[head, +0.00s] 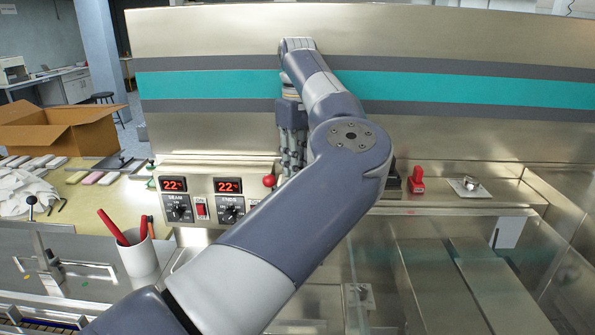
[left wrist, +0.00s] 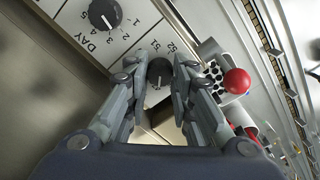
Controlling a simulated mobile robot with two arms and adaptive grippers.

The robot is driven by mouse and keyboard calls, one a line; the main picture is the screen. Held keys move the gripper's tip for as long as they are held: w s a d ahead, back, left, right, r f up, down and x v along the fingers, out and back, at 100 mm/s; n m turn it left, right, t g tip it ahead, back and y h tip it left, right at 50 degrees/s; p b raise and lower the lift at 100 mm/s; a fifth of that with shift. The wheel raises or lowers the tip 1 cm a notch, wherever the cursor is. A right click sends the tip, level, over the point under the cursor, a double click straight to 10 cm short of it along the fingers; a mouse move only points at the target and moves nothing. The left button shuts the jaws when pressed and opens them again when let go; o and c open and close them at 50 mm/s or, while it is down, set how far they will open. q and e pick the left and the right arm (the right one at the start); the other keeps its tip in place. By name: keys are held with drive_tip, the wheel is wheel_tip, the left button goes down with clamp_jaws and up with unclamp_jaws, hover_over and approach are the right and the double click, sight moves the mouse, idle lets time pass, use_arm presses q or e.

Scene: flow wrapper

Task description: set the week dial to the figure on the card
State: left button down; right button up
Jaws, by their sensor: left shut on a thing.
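In the left wrist view, a black dial (left wrist: 159,70) on a white plate with small printed figures, including 51 and 52, sits between the fingers of my left gripper (left wrist: 161,77). The fingers are shut on this week dial, one on each side. Its pointer and the figure it marks cannot be read. A second black dial (left wrist: 103,14), marked DAY, is at the upper left. In the head view my left gripper (head: 291,165) points down at the panel, and my arm hides the dials. No card with a readable figure shows. My right gripper is not in view.
A red ball knob (left wrist: 237,81) stands close to the right of my fingers; it also shows in the head view (head: 268,181). A panel (head: 203,190) with two red displays, a red-handled stamp (head: 417,181) and a cup (head: 138,258) with red pens stand nearby.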

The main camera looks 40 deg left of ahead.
use_arm(q)
drive_tip(key=shift+m, duration=0.4)
drive_tip(key=shift+r, duration=0.1)
drive_tip(key=c, duration=1.4)
unclamp_jaws()
drive_tip(key=shift+o, duration=0.2)
wheel_tip(320, 180, up, 12)
drive_tip(key=shift+a, duration=0.1)
